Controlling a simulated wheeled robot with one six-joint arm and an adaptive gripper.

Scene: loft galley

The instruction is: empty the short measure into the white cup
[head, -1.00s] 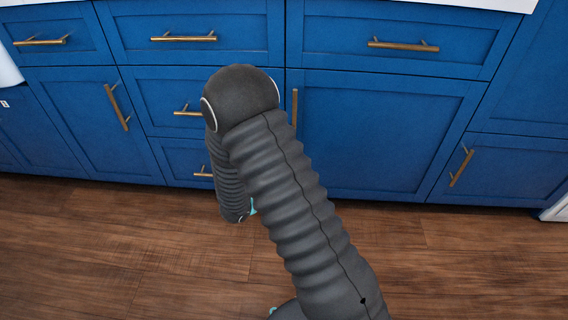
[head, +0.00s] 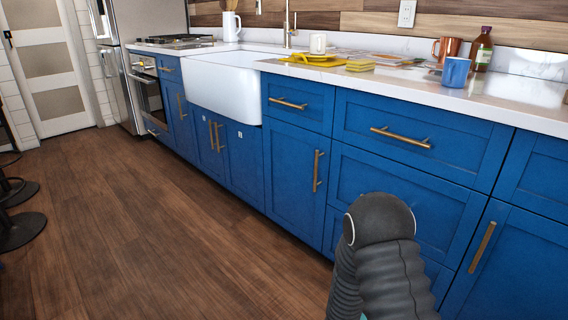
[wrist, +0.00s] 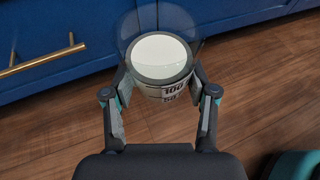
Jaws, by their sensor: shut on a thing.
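My gripper (wrist: 157,84) shows in the wrist view, its two fingers shut on a clear measure (wrist: 173,90) with printed marks, 100 and 50 among them. The measure holds something white, seen from above through its round mouth. I cannot tell from the marks whether it is the short one. In the head view my gripper and the measure are hidden; only my arm shows at the lower right. A white cup (head: 318,43) stands upright on the counter behind the sink's right side, well away from my arm.
The white counter (head: 492,94) holds a blue mug (head: 456,72), a copper mug (head: 446,47), a brown bottle (head: 481,49), yellow sponges (head: 359,65) and a yellow item (head: 312,57). A white pitcher (head: 231,26) stands beyond the white sink (head: 222,88).

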